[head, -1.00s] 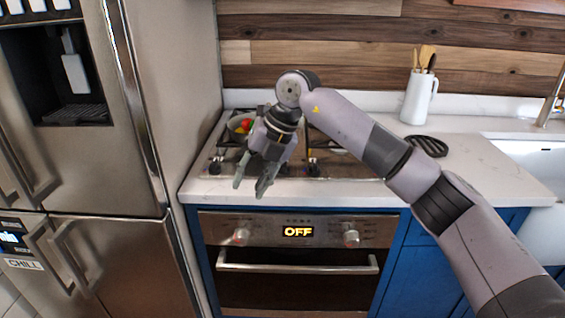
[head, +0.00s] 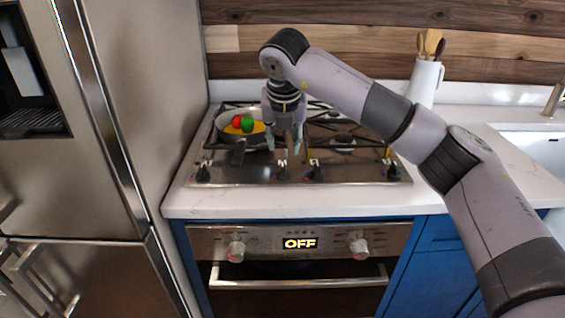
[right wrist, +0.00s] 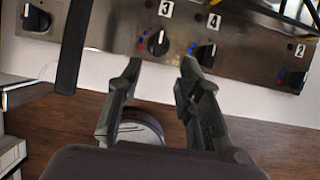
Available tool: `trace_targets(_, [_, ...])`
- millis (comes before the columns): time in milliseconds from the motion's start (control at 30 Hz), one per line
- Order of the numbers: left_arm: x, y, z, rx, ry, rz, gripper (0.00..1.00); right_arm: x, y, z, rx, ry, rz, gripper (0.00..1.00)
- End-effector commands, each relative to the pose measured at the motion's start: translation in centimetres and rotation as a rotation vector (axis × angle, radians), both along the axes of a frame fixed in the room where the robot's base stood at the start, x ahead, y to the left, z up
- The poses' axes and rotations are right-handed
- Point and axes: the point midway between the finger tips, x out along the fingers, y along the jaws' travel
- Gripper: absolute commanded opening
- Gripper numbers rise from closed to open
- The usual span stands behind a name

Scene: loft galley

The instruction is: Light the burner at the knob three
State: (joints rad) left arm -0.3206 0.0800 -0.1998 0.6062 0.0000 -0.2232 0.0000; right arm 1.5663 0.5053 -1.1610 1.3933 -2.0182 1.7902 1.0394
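Knob three (right wrist: 157,42) is a black knob with a pale pointer on the hob's steel front strip, below the label "3" (right wrist: 165,8) in the right wrist view. In the head view it is the second knob from the left (head: 282,171). My right gripper (head: 285,150) points down just above and behind it. In the right wrist view its fingers (right wrist: 161,67) are apart, with nothing between them, and the knob appears just beyond the tips. I see no contact. No flame shows on the hob (head: 350,172). My left gripper is out of view.
A pan (head: 219,128) with red, green and yellow food stands on the left burner, its handle (head: 237,154) toward the front. Knob four (right wrist: 205,52) sits close beside knob three. The oven display (head: 300,243) reads OFF. The fridge stands at left; a utensil jug (head: 424,82) stands at right.

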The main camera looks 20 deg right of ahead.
Motion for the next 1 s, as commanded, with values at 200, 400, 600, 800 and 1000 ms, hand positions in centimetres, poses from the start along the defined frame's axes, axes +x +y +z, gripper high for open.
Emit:
trace_targets(200, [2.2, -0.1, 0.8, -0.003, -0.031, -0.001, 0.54, 1.7, -0.5, -4.5, 0.0, 0.004, 0.001, 0.33])
trace_targets(400, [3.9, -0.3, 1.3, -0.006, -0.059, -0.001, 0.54, 3.0, -0.8, -7.6, 0.001, 0.002, 0.001, 0.33])
trace_targets(600, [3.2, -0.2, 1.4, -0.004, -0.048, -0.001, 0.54, 3.6, -1.0, -9.1, 0.002, 0.001, 0.002, 0.33])
trace_targets(800, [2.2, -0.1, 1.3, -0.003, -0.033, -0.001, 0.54, 3.7, -1.0, -9.4, 0.002, -0.001, 0.003, 0.33])
trace_targets(1000, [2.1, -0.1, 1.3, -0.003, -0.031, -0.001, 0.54, 3.7, -1.0, -9.3, 0.002, -0.001, 0.003, 0.27])
